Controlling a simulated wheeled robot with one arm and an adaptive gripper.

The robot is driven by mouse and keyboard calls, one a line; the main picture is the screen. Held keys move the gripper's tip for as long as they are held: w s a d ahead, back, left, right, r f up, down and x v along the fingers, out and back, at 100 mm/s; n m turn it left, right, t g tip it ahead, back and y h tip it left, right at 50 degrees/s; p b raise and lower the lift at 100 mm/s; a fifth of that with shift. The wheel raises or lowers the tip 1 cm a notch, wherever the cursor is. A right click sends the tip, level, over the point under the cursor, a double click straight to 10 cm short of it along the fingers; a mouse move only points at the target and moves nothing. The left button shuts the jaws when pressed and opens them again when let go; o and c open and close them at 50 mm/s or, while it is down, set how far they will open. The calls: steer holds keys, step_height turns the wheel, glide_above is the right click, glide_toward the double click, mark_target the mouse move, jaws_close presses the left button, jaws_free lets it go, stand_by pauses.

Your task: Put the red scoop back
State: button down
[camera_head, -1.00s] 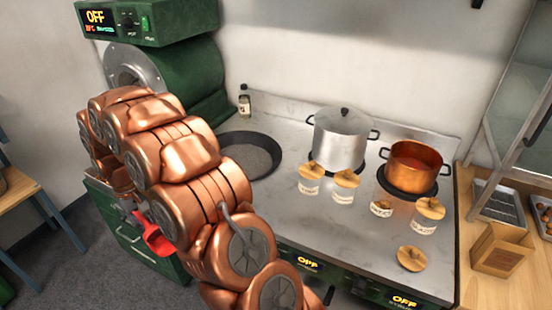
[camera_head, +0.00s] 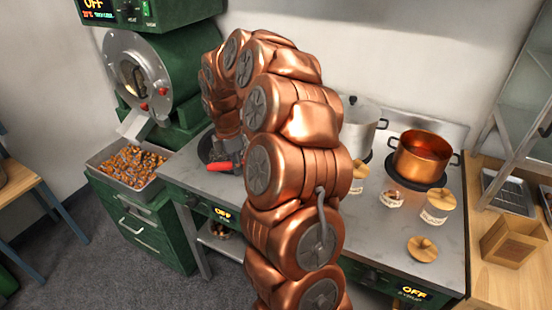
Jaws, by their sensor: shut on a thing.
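The red scoop (camera_head: 220,166) is at my gripper (camera_head: 230,157), over the left end of the metal counter (camera_head: 190,178). My gripper is shut on it. Only a short red part of the scoop shows; the rest is hidden by the gripper and arm. The dark pan (camera_head: 206,147) is just behind and beside the gripper, mostly covered. I cannot tell whether the scoop touches the counter or the pan.
A green roaster (camera_head: 140,72) stands at the left, with a tray (camera_head: 100,172) of chestnuts below its chute. A steel pot (camera_head: 358,122), copper pot (camera_head: 422,155) and lidded jars stand at the right. My arm hides the counter's middle.

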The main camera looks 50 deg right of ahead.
steer(key=s+d+r+n, duration=0.1)
steer(key=s+d+n, duration=0.65)
steer(key=d, duration=0.25)
steer(key=shift+n+y, duration=0.25)
steer(key=shift+y, duration=0.15)
steer(key=shift+w+a+f+b, duration=0.15)
steer(key=shift+f+b, duration=0.9)
steer(key=shift+f, duration=1.2)
steer(key=shift+w+a+f+b, duration=0.1)
steer(key=shift+f+b, duration=0.95)
steer(key=shift+f, duration=1.15)
steer(key=shift+f, duration=0.55)
steer(key=c, duration=1)
jaws_free()
steer(key=shift+o, duration=0.2)
step_height(320, 180, up, 12)
